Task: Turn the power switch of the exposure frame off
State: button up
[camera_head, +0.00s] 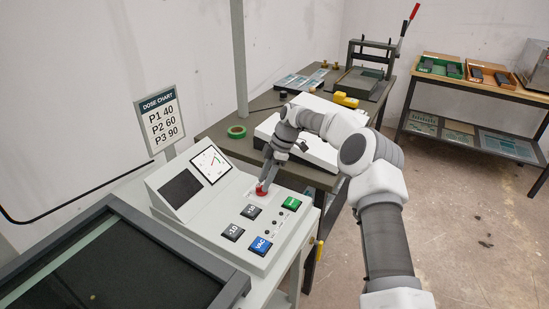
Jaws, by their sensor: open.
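The exposure frame's control panel (217,239) is white and slopes toward me, left of centre. A red power switch (262,189) sits near its upper right corner. My gripper (264,181) points down at the red switch, with its fingertips right at it. The jaws are open. The fingers partly cover the switch, so I cannot tell its position or whether they touch it. The panel also carries a dial gauge (210,164), a dark display (180,188), a green button (291,203), a blue VAC button (261,245) and dark buttons (232,232).
The dark glass bed (110,265) of the frame lies at the lower left. A dose chart sign (160,118) stands behind the panel. A table behind holds green tape (236,131), a white machine (312,148) and a lever press (365,80). Floor at right is clear.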

jog(key=p+v, duration=0.2)
jog(key=v, duration=1.4)
jog(key=shift+d, duration=0.2)
jog(key=shift+s+r, duration=0.1)
jog(key=s+a+r+m+t+h, duration=0.3)
jog(key=s+r+m, duration=0.5)
jog(key=s+r, duration=0.85)
jog(key=s+d+f+m+t, duration=0.1)
jog(key=s+d+f+m, duration=0.1)
jog(key=s, duration=0.6)
jog(key=s+d+f+m+t, duration=0.1)
jog(key=s+d+m, duration=0.3)
jog(key=s, duration=0.5)
jog(key=s+d+f+m+t+h, duration=0.1)
jog(key=s+d+f+m, duration=0.2)
jog(key=s+m, duration=0.3)
jog(key=s, duration=0.3)
jog(key=shift+d+t, duration=0.2)
jog(key=shift+t, duration=0.1)
jog(key=shift+s, duration=0.1)
